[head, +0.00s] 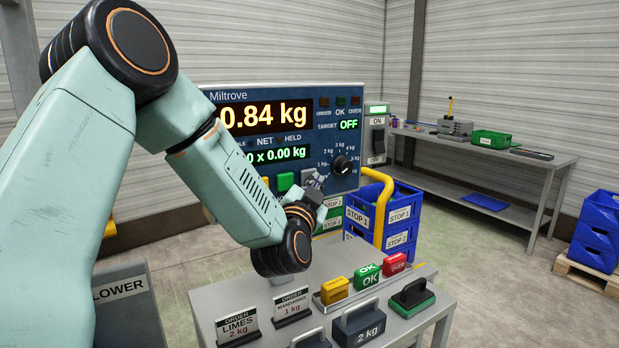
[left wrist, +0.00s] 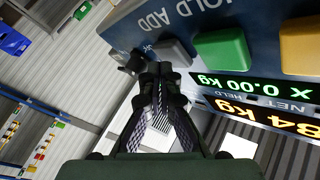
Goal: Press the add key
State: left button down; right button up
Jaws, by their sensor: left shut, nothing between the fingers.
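The blue Miltrove scale panel (head: 225,97) shows 0.84 kg, with a second line reading 0 x 0.00 kg. Below its displays is a row of keys. The add key (left wrist: 172,52) is the grey one beside the green key (left wrist: 222,50), and the ADD lettering shows upside down near it in the left wrist view. My left gripper (head: 318,184) is shut and empty at the panel, partly covering the grey key in the head view. Its fingertips (left wrist: 160,68) are right by the grey key's edge; I cannot tell whether they touch. My right gripper is out of view.
A black knob (head: 342,165) sits right of the keys. Below, the grey table (head: 240,297) holds order cards, coloured OK and OVER blocks, a 2 kg weight (head: 359,325) and a green-based stamp (head: 411,298). Blue crates (head: 369,207) and a yellow rail stand behind.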

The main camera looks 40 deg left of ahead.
pick_arm(q)
jog(key=shift+w, duration=0.1)
jog(key=shift+w+a, duration=0.1)
jog(key=shift+a, duration=0.25)
dwell(0.7)
jog(key=shift+d, duration=0.15)
jog(key=shift+s+d, duration=0.35)
jog(key=shift+d, duration=0.3)
jog(key=shift+s+d, duration=0.3)
jog(key=shift+d, duration=0.45)
jog(key=shift+s+d, duration=0.35)
jog(key=shift+d, duration=0.45)
jog(key=shift+s+d, duration=0.3)
jog(key=shift+d, duration=0.45)
jog(key=shift+s+f, duration=0.1)
jog(key=shift+f, duration=0.05)
